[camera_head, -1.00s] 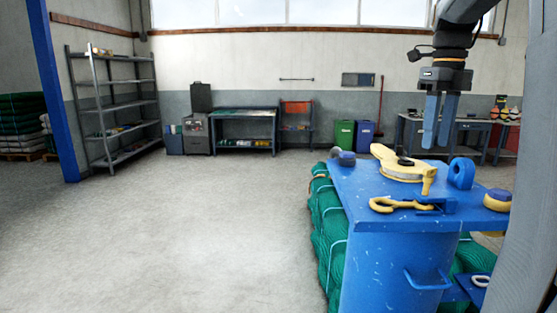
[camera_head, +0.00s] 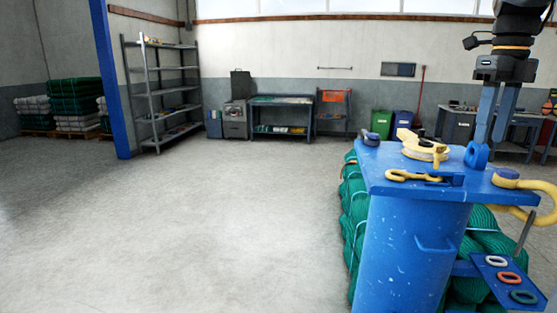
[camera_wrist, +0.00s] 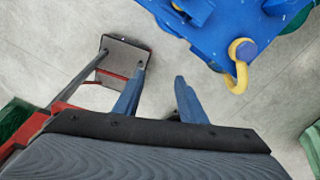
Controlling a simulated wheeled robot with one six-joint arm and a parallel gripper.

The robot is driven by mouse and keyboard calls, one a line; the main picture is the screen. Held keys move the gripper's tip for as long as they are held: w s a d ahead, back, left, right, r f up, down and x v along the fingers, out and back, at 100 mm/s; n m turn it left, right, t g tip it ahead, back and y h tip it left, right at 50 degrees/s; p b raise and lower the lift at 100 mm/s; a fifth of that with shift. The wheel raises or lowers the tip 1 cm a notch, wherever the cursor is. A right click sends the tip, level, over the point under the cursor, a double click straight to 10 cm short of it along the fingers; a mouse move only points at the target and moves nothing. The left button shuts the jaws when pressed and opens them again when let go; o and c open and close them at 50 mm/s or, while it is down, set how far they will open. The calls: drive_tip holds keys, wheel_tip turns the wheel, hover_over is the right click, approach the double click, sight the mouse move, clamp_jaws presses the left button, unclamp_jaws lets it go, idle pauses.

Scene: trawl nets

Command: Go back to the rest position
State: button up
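My gripper (camera_head: 489,138) hangs fingers-down at the upper right of the head view, in front of or above the blue stand's top (camera_head: 390,176). In the wrist view its two blue-grey fingers (camera_wrist: 160,78) stand apart with only floor between them, so it is open and empty. A larger yellow hook (camera_head: 545,205) sticks out at the right edge.
Green net bundles (camera_head: 355,205) lie around the stand. A small blue shelf (camera_head: 510,282) holds several oval rings. A shelving rack (camera_head: 160,95), workbench (camera_head: 280,115) and bins (camera_head: 381,122) line the back wall. The grey floor (camera_head: 220,220) on the left is open.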

drive_tip(key=a+f+n+b, duration=0.1)
drive_tip(key=a+f+n, duration=0.75)
drive_tip(key=f, duration=0.25)
drive_tip(key=a+f+n+b, duration=0.2)
drive_tip(key=a+f+n, duration=0.65)
drive_tip(key=f, duration=0.25)
drive_tip(key=s+a+f+n, duration=0.5)
drive_tip(key=f+n, duration=0.2)
drive_tip(key=n, duration=0.1)
drive_tip(key=s+a+f+n+t+b, duration=0.1)
drive_tip(key=s+a+f+n, duration=0.4)
drive_tip(key=a+f+n, duration=0.1)
drive_tip(key=f+n, duration=0.1)
drive_tip(key=n, duration=0.1)
drive_tip(key=shift+a+f+n, duration=0.3)
drive_tip(key=shift+f, duration=0.1)
